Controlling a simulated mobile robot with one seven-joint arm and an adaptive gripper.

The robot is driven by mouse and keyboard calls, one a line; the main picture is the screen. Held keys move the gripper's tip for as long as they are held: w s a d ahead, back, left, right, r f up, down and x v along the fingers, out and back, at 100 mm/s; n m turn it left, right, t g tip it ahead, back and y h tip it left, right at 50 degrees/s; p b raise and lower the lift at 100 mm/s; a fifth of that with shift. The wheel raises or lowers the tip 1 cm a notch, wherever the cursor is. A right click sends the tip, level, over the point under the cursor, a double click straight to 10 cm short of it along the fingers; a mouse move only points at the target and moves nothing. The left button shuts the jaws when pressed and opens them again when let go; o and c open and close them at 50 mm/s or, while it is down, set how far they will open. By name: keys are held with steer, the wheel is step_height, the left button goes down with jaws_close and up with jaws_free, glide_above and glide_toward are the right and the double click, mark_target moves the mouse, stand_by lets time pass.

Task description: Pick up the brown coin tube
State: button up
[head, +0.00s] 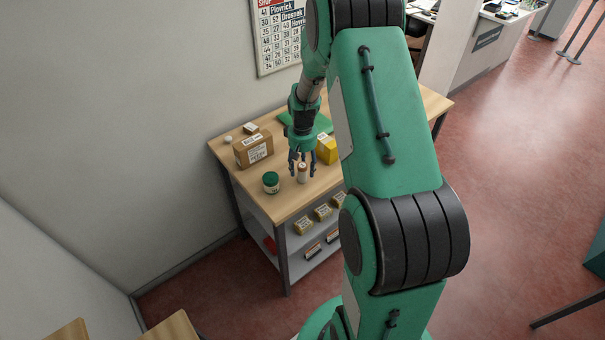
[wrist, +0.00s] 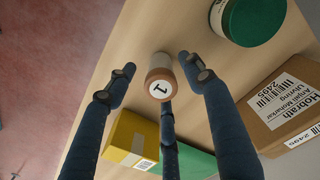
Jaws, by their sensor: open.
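The brown coin tube (wrist: 159,77) stands upright on the wooden counter top, its end marked "1" facing the wrist camera. In the head view the tube (head: 302,173) shows just below my gripper (head: 301,163), near the counter's front edge. In the wrist view my gripper (wrist: 160,85) is open, with dark blue fingers spread to the left, right and below the tube. I see no finger pressing on it. How far the fingertips reach down along the tube is hard to tell.
A green-lidded jar (head: 271,182) stands left of the tube. A cardboard box (head: 253,149) is behind it, and a yellow box (head: 327,149) is right of my gripper. A green flat item (head: 291,119) lies farther back. Shelves below hold small boxes (head: 323,212).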

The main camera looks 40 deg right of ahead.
jaws_close()
steer(key=shift+r, duration=0.1)
steer(key=shift+r, duration=0.5)
steer(key=shift+s+a+r, duration=0.1)
steer(key=shift+s+r, duration=0.05)
steer(key=shift+r, duration=0.5)
steer(key=shift+s+a+r, duration=0.1)
steer(key=shift+r, duration=0.5)
steer(key=s+a, duration=0.3)
steer(key=s, duration=0.4)
steer(key=s+a+r+p, duration=0.1)
steer(key=s+a, duration=0.2)
steer(key=s, duration=0.4)
steer(key=shift+a+r, duration=0.15)
steer(key=shift+a, duration=0.2)
steer(key=shift+w, duration=0.1)
